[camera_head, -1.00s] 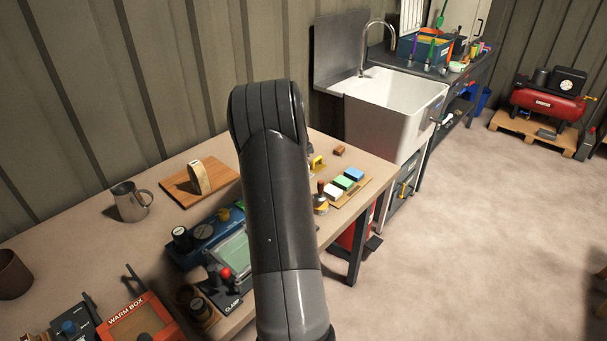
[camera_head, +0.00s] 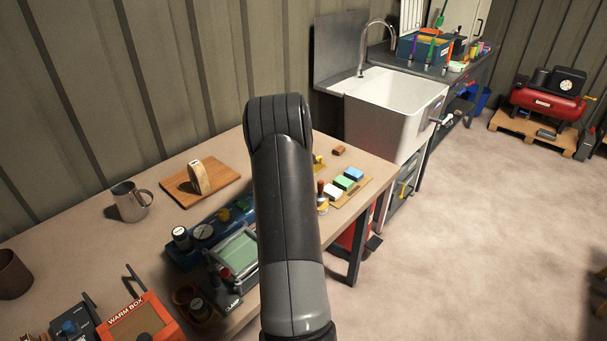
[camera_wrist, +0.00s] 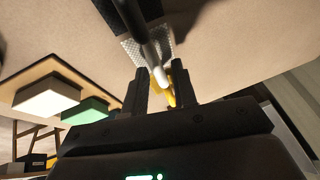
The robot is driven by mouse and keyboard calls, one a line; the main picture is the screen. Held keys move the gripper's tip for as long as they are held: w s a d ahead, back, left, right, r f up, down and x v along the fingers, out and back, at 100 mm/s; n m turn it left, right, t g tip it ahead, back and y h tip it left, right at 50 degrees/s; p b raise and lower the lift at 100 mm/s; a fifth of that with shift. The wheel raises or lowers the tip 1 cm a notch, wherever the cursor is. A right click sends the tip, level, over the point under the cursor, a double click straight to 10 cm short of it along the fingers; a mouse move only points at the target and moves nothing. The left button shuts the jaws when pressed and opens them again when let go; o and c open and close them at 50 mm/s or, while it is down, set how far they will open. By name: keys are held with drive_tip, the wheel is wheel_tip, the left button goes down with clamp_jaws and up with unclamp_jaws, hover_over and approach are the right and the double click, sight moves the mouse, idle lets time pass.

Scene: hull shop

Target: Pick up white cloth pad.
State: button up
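The white cloth pad (camera_head: 332,191) lies on a thin tan board (camera_head: 352,194) near the table's right end, in a row with a green pad (camera_head: 343,182) and a blue pad (camera_head: 354,174). In the wrist view the white pad (camera_wrist: 46,97) is at the left, beside the green pad (camera_wrist: 86,110). My gripper (camera_wrist: 158,82) has its two fingers apart, with the white pad outside them, to their left. Something yellow shows beyond the gap; I cannot tell whether it is between the fingers. In the head view my arm hides the gripper.
A small bottle-like item (camera_head: 322,200) stands just left of the white pad. A brown block (camera_head: 339,150) lies behind. A blue tray (camera_head: 187,261), a clamp fixture and a warm box (camera_head: 137,322) crowd the table left of my arm. A sink (camera_head: 392,105) adjoins the table's far end.

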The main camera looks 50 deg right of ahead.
clamp_jaws()
